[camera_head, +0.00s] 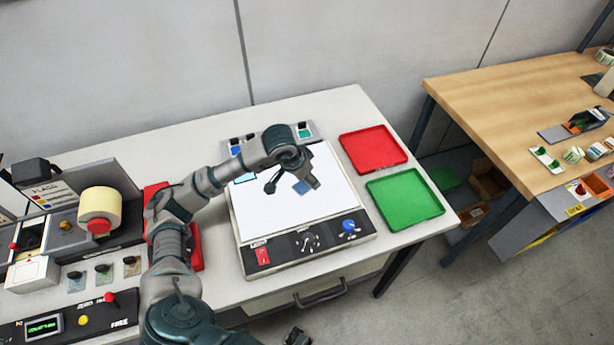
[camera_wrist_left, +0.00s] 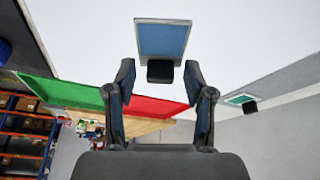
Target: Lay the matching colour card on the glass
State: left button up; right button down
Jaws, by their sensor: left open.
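The glass is the white lit top of a light box (camera_head: 262,215) on the bench. A blue card (camera_wrist_left: 162,38) with a pale border and a black tab (camera_wrist_left: 160,71) lies on the glass; part of it shows in the head view (camera_head: 303,187). My left gripper (camera_head: 293,184) is over the glass, open, with the black tab between its fingertips in the wrist view (camera_wrist_left: 159,77); contact is unclear. A pale blue piece (camera_head: 244,178) lies at the glass's left edge, partly behind my arm. Behind the glass are a blue card (camera_head: 236,150) and a green card (camera_head: 304,131).
A red tray (camera_head: 373,148) and a green tray (camera_head: 404,195) sit right of the light box. Its front panel (camera_head: 308,240) has a red switch and knobs. The label rewinder (camera_head: 80,225) stands left. A wooden table (camera_head: 500,105) is at far right.

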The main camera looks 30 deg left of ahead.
aim_at(296, 191)
pick_arm(q)
jog(key=v, duration=1.2)
jog(key=shift+p, duration=0.35)
pick_arm(e)
jog(key=shift+s+d+f, duration=0.1)
jog(key=shift+s+f, duration=0.2)
jog(key=shift+f, duration=0.3)
jog(key=shift+s+d+f, duration=0.1)
jog(key=shift+s+f, duration=0.2)
jog(key=shift+f, duration=0.25)
jog(key=shift+w+a, duration=0.1)
